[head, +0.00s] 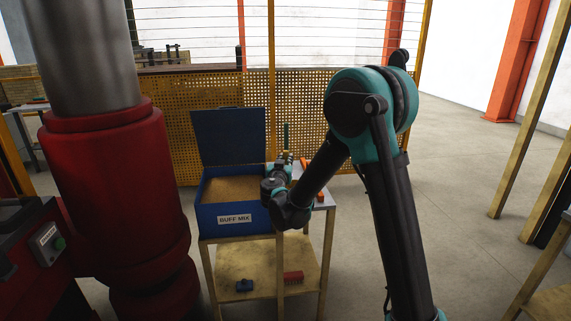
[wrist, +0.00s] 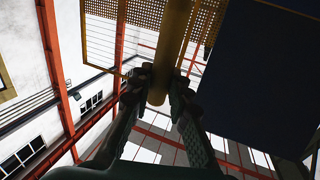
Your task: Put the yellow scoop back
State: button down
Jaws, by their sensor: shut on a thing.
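My gripper (wrist: 157,82) is shut on a yellow rounded shaft, which I take to be the yellow scoop (wrist: 172,40); its far end runs out of the wrist view. In the head view my gripper (head: 285,160) is above the right edge of the blue bin (head: 212,216), and the scoop is too small there to make out clearly. The bin is labelled BUFF MIX and holds tan mix (head: 232,189). Its blue lid (head: 228,137) stands open at the back, and it also fills the right of the wrist view (wrist: 265,75).
The bin stands on a yellow stand (head: 262,258) with a grey top; a blue item (head: 244,285) and a red brick (head: 293,277) lie on its lower shelf. An orange item (head: 306,190) is right of the bin. A big red press (head: 115,190) is close on the left.

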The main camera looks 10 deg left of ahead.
jog(key=shift+f, duration=0.75)
jog(key=c, duration=1.4)
grip_release()
jog(key=shift+f, duration=0.15)
jog(key=shift+c, duration=0.2)
